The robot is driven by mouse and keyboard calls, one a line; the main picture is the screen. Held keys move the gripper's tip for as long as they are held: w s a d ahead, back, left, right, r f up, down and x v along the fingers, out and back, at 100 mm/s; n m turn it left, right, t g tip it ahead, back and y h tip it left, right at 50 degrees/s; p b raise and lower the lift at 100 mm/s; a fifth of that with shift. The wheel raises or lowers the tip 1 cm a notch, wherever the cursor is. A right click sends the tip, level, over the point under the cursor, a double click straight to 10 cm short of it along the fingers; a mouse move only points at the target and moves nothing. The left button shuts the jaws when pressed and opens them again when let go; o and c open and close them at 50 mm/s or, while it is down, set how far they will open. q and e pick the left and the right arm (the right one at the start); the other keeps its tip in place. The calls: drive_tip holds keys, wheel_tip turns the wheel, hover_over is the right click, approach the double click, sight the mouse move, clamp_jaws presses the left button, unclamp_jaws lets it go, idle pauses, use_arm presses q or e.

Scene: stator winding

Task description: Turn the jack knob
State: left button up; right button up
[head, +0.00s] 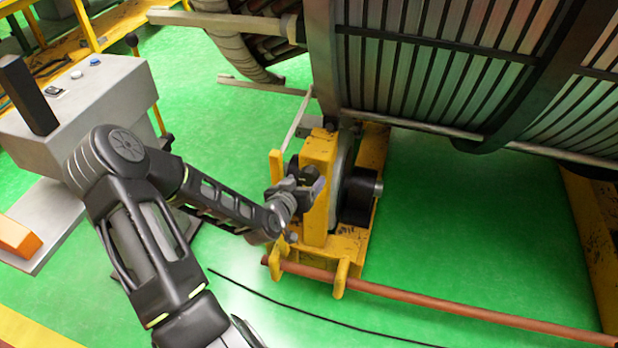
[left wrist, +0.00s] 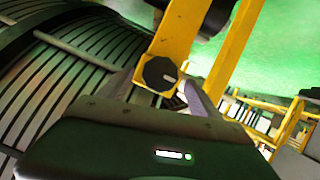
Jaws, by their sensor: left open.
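The jack knob (left wrist: 160,74) is a round black knob with a pale mark, on the yellow jack frame in the left wrist view. My left gripper (left wrist: 158,88) is open, with one finger on each side of the knob. Whether the fingers touch it I cannot tell. In the head view my left gripper (head: 298,190) is at the left face of the yellow jack (head: 319,160), and it hides the knob there. My right gripper is in neither view.
The large ribbed stator (head: 430,75) stands above and behind the jack. A brown pipe (head: 440,302) runs along the jack's front, and a black cable (head: 310,315) lies on the green floor. A grey control box (head: 95,105) stands at the left.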

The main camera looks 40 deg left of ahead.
sight(307, 179)
use_arm(q)
drive_tip(key=x, duration=0.4)
drive_tip(key=c, duration=1.4)
